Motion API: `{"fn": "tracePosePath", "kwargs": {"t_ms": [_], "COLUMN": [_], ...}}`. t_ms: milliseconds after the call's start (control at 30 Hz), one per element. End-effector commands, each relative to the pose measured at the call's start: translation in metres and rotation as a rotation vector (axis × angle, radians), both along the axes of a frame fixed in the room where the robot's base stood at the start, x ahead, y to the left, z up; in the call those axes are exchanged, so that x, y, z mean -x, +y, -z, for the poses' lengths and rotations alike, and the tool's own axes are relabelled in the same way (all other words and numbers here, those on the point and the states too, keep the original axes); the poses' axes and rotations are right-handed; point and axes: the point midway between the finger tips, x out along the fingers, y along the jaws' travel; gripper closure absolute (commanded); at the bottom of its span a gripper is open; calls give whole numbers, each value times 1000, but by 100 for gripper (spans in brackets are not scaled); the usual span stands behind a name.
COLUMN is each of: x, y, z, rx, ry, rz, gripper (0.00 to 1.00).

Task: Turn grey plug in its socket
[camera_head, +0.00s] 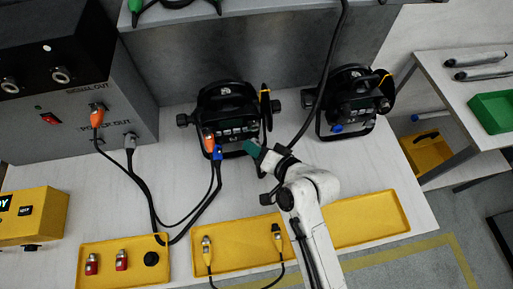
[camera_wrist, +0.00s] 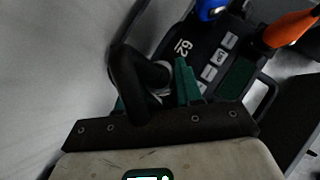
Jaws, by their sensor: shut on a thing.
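My gripper (camera_head: 254,149) reaches the lower right of the left black par can (camera_head: 222,110). In the wrist view its green fingers (camera_wrist: 158,92) are shut on the grey plug (camera_wrist: 164,76), of which a pale grey collar shows. A thick black bent cable (camera_wrist: 135,80) hides most of it. The plug is at the can's back panel (camera_wrist: 215,65), marked 62. I cannot see how far it is turned, as the socket is hidden. Another grey plug (camera_head: 130,139) sits in the power box at left.
A blue plug (camera_head: 217,153) and an orange plug (camera_head: 208,138) sit in the same can, close to my gripper. A second par can (camera_head: 352,105) stands at right. A black cable (camera_head: 325,70) hangs down beside my wrist. Yellow trays (camera_head: 225,262) line the front.

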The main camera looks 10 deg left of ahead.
Motion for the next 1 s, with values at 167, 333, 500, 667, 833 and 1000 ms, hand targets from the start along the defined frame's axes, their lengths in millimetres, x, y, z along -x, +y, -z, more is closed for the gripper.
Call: {"fn": "tracePosePath", "kwargs": {"t_ms": [167,333,500,667,833,1000], "x": [-2,-2,-1,-1,2,16], "y": [-1,0,0,0,-3,-18], "z": [-4,-3,-2,-1,-2,-10], "rx": [-4,-2,-2,-1,0,-1], "ry": [-9,-7,-4,-2,-1,-2], "rz": [4,3,2,1,2,2], "gripper": [100,51,35,35,35,35]}}
